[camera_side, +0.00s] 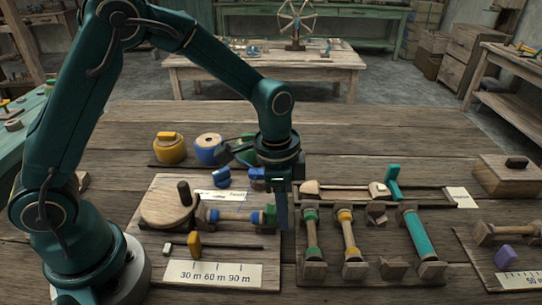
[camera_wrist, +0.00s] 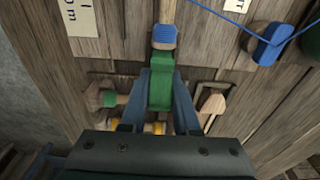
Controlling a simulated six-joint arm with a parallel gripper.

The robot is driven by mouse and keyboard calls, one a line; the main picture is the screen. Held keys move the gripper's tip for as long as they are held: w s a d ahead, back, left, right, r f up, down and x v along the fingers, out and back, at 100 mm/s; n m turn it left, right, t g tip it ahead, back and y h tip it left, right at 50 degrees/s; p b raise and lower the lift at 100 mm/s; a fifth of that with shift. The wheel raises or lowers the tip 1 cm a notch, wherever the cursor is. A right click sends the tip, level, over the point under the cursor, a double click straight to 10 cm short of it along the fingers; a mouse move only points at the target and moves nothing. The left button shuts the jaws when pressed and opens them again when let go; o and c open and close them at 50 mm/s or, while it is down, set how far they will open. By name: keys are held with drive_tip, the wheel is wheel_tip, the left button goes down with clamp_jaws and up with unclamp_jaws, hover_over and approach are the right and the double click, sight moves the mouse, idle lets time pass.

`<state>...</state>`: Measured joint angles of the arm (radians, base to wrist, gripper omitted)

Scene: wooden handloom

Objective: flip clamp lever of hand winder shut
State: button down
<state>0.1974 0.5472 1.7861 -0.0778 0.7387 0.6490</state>
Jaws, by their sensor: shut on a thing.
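The hand winder has a round wooden wheel (camera_side: 167,207) with a dark upright handle (camera_side: 184,193), on a board at the left of the table. A bobbin with blue thread (camera_side: 229,216) lies level between the wheel and a green clamp lever (camera_side: 271,214). My gripper (camera_side: 281,222) points down at the lever's end of the winder. In the wrist view the green lever (camera_wrist: 160,92) lies between the two blue fingers of my gripper (camera_wrist: 159,78), which are shut on it. The blue bobbin (camera_wrist: 164,37) shows just beyond. The lever's exact tilt cannot be told.
A rack with green and yellow bobbins (camera_side: 346,234) and a teal roll (camera_side: 418,234) stands close to the right. Yellow (camera_side: 170,149) and blue (camera_side: 208,149) thread spools stand behind. A length scale (camera_side: 213,274) lies in front. The back of the table is clear.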

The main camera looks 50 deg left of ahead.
sight(272, 209)
drive_tip(key=shift+s+r+t+h, duration=0.2)
drive_tip(key=shift+t+h, duration=0.3)
drive_tip(key=shift+a, duration=0.2)
drive_tip(key=shift+t, duration=0.3)
drive_tip(key=c, duration=0.6)
unclamp_jaws()
drive_tip(key=shift+c, duration=0.2)
drive_tip(key=shift+v, duration=2.6)
